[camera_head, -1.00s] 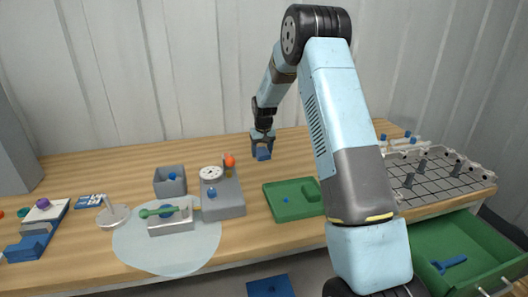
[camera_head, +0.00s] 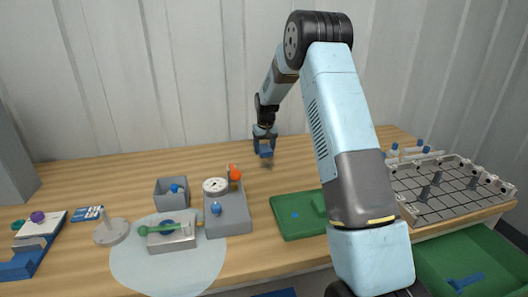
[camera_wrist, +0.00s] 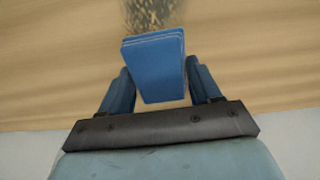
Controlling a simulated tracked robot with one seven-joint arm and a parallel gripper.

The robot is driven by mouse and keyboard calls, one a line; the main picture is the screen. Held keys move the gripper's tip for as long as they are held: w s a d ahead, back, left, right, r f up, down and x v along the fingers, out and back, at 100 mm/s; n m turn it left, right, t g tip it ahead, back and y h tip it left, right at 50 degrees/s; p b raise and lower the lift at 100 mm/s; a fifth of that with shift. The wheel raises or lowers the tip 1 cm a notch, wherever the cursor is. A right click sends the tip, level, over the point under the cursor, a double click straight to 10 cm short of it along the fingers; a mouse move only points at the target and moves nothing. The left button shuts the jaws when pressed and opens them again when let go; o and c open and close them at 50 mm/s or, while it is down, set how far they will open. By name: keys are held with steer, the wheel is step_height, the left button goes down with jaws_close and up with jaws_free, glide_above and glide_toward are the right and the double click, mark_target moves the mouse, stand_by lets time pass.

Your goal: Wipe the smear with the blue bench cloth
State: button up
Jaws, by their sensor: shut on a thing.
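My gripper (camera_head: 264,143) is at the back middle of the bench in the head view. It is shut on the blue bench cloth (camera_wrist: 156,68), a folded block that sits between the two fingers in the wrist view. The cloth (camera_head: 265,151) also shows below the fingers in the head view. The smear (camera_wrist: 150,14) is a dark speckled patch on the wood, just beyond the cloth in the wrist view. Part of it may be hidden by the cloth. In the head view the smear (camera_head: 268,164) is faint, just in front of the cloth. I cannot tell whether the cloth touches the wood.
A grey box (camera_head: 172,193), a grey block with a white dial (camera_head: 228,215) and a green tray (camera_head: 290,229) stand in front of the gripper. A grid rack (camera_head: 450,193) is at right, above an open green drawer (camera_head: 430,262). Bare wood surrounds the cloth.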

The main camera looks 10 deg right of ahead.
mark_target(264, 148)
steer(key=shift+a+r, duration=0.1)
steer(key=shift+r, duration=2.95)
